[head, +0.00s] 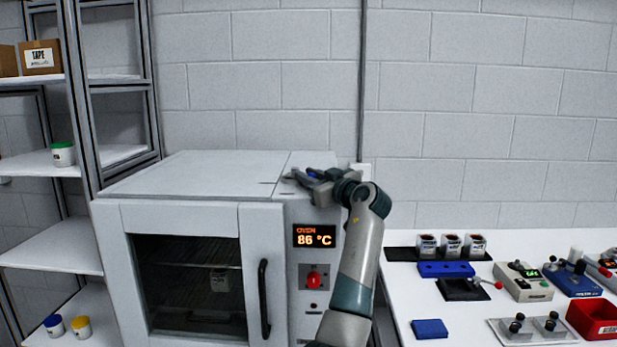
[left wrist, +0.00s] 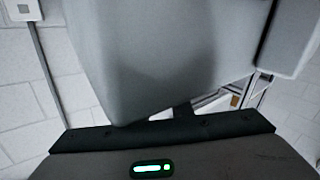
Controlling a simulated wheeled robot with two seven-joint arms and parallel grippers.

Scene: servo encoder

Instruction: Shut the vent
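The white oven (head: 190,173) stands left of centre in the head view, its door closed and its display (head: 315,236) reading 86 °C. My left gripper (head: 296,175) is at the right part of the oven's top, near the back edge. I cannot make out the vent; the gripper and wrist cover that part of the top. The finger gap is too small and dark to judge. In the left wrist view, a large grey surface (left wrist: 150,55) fills the middle above the dark gripper body, and no clear finger pair shows. My right gripper is not in view.
A red knob (head: 313,280) and black door handle (head: 264,298) are on the oven front. A metal shelf rack (head: 75,110) stands at left. The white bench (head: 405,295) at right holds jars, devices and a red bin (head: 594,318). A conduit (head: 362,80) runs down the wall.

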